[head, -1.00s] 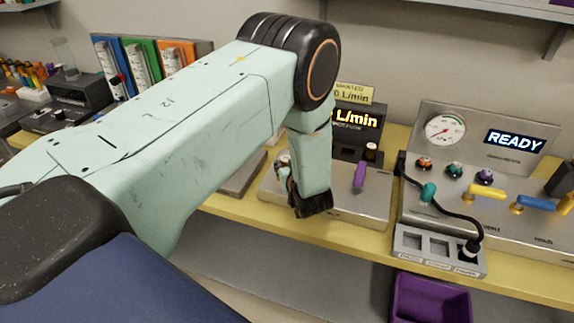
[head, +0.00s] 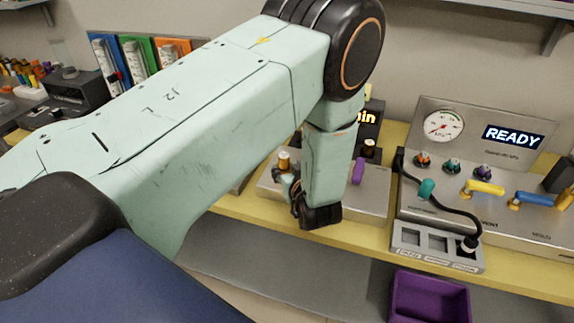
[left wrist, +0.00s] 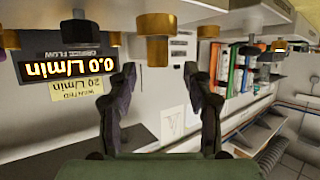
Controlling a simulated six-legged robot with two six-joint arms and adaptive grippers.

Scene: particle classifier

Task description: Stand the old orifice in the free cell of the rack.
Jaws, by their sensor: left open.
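The flow device (head: 372,200) is a silver box with a lit display on the yellow bench. A brass cylindrical piece (head: 284,160) stands on its left part. A brass piece, possibly the old orifice, shows ahead of the fingers in the upside-down left wrist view (left wrist: 157,48). My left gripper (head: 300,196) is open and empty beside the device, in front of the brass piece and apart from it. The grey rack (head: 402,260) at the bench front has square cells; the left and middle look empty, and a black plug sits at the right. My right gripper is out of view.
A panel reading READY (head: 513,136) has a gauge, coloured knobs, a yellow lever (head: 484,187) and a blue lever (head: 540,199). A black cable (head: 453,213) runs to the plug. A purple bin (head: 430,300) is below the bench. Coloured binders (head: 140,62) stand at the back left.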

